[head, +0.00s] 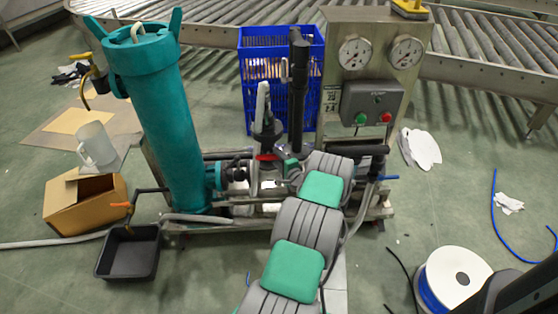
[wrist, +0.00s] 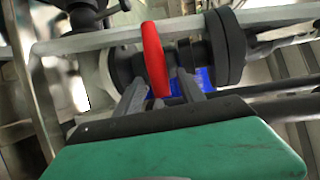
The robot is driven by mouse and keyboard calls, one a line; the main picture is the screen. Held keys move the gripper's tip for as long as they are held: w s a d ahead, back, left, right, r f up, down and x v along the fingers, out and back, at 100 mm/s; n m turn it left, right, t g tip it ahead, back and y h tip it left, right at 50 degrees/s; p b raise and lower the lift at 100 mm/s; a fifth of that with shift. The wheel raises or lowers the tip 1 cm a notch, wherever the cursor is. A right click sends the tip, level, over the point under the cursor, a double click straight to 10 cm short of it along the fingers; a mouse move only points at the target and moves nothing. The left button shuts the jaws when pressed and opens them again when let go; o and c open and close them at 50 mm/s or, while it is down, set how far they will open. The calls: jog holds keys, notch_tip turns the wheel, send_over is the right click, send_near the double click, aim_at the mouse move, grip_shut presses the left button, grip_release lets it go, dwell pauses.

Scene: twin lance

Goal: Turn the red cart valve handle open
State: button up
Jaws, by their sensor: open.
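The red valve handle (wrist: 154,58) is a curved red bar standing upright in the wrist view, mounted on a dark pipe fitting with a black flange on its right. In the head view a small part of the red handle (head: 267,157) shows on the cart, left of my arm's end. My gripper (wrist: 160,90) is open, with one grey finger on each side of the handle's lower end. I cannot tell whether either finger touches it. The green hand body covers what lies below in the wrist view.
The cart carries a tall teal cylinder (head: 168,120) on the left and a gauge panel (head: 375,65) at the right rear. A blue crate (head: 282,50) stands behind. A black tray (head: 128,255) and cardboard box (head: 85,203) lie left; a white spool (head: 458,278) lies right.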

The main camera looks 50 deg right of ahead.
aim_at(274, 159)
grip_shut()
dwell(0.3)
jog(key=shift+r, duration=0.15)
dwell(0.3)
jog(key=n+g+p, duration=0.1)
jog(key=n, duration=0.1)
jog(key=r+n+g+h+p, duration=0.1)
jog(key=n, duration=0.1)
jog(key=w+a+r+n+g, duration=0.1)
jog(key=n+g, duration=0.1)
jog(key=shift+w+r+p, duration=0.1)
jog(key=shift+r+p, duration=0.15)
jog(key=shift+p, duration=0.15)
jog(key=n+g+h+b, duration=0.1)
jog(key=n, duration=0.1)
jog(key=w+a+n+g+h+b, duration=0.1)
jog(key=n+b, duration=0.1)
jog(key=w+n+g+h+b, duration=0.1)
jog(key=n, duration=0.1)
jog(key=shift+a+r+g+h, duration=0.3)
jog(key=shift+a+h, duration=0.1)
jog(key=shift+b, duration=0.3)
